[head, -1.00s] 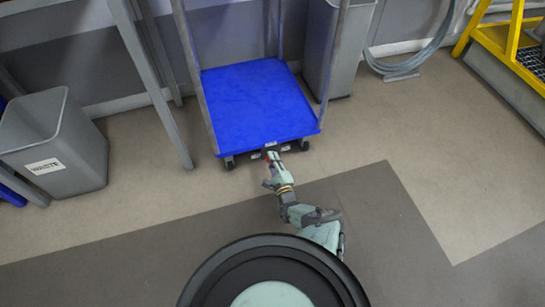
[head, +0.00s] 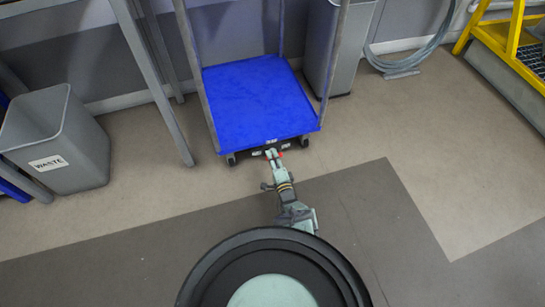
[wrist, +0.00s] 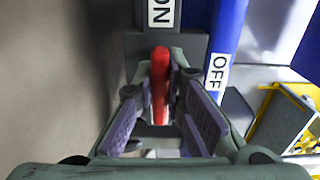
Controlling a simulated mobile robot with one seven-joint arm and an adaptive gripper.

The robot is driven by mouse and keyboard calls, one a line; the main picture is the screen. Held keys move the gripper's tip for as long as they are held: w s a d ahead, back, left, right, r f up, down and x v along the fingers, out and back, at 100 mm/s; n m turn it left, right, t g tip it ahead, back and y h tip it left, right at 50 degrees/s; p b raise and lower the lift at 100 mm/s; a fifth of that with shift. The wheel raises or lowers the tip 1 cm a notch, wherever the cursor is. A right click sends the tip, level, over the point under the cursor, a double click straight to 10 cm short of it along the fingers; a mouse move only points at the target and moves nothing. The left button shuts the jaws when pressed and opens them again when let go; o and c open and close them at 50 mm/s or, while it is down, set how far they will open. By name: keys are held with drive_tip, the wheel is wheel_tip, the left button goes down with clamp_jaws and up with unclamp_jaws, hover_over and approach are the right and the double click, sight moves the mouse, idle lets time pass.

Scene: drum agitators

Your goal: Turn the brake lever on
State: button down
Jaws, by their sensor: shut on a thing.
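The brake is at the front edge of a cart with a blue deck (head: 255,100). In the wrist view the red brake lever (wrist: 160,75) stands between my gripper's two purple-padded fingers. A white ON label (wrist: 160,12) is beyond the lever's tip, and a white OFF label (wrist: 217,74) is to its right on a blue surface. My gripper (head: 272,158) is at the middle of the cart's front edge and is shut on the lever.
A grey waste bin (head: 75,150) stands at the left, near a table leg (head: 155,85). Another grey bin (head: 345,60) is just right of the cart. A yellow step frame (head: 510,40) is at the far right. The floor in front of the cart is clear.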

idle(0.3)
drive_tip(key=c, duration=1.6)
unclamp_jaws()
drive_tip(key=shift+c, duration=0.2)
drive_tip(key=v, duration=1.2)
